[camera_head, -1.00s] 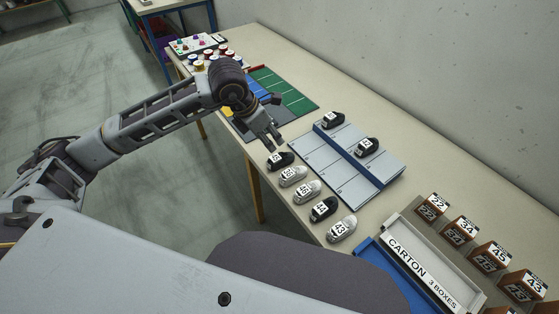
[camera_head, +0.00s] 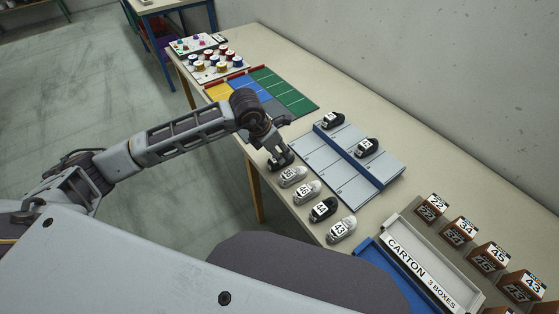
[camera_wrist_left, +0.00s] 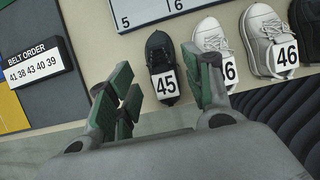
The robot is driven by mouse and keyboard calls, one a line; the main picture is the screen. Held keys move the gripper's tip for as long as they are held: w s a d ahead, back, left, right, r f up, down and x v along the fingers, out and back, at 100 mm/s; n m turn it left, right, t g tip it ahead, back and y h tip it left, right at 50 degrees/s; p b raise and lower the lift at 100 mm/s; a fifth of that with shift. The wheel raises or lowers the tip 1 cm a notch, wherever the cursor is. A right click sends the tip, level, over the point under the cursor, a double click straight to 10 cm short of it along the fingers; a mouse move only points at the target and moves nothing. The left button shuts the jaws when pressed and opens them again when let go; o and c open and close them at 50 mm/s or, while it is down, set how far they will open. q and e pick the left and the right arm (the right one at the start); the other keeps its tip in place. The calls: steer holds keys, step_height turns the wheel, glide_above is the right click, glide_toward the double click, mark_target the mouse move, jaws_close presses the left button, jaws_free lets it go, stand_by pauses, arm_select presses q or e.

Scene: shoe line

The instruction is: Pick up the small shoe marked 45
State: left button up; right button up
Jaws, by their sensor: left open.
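The small black shoe marked 45 (camera_wrist_left: 161,54) lies on the table in the left wrist view, with its white number tag toward me. In the head view my gripper largely hides it. My left gripper (camera_head: 279,158) is open and reaches down over this shoe from the left. In the left wrist view the gripper's green-padded fingers (camera_wrist_left: 165,85) stand apart, with the tag of the shoe showing between them. The right finger partly covers a neighbouring light shoe. I see no grip on the shoe, and cannot tell the exact height above it. My right gripper is not in view.
Light shoes (camera_head: 293,176) and (camera_head: 307,191), a dark shoe marked 44 (camera_head: 323,209) and a light one marked 43 (camera_head: 341,230) continue the row. A grey rack (camera_head: 340,180) holds two black shoes. A belt order sign (camera_wrist_left: 37,65) stands left in the wrist view.

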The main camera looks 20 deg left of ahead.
arm_select(q)
steer(key=shift+f, duration=0.1)
steer(key=shift+p+x, duration=0.4)
steer(key=shift+x, duration=2.15)
steer(key=shift+s+a+f, duration=0.1)
steer(key=shift+s, duration=0.05)
steer(key=c, duration=0.8)
steer(key=shift+r+b, duration=0.4)
steer(key=shift+r, duration=4.7)
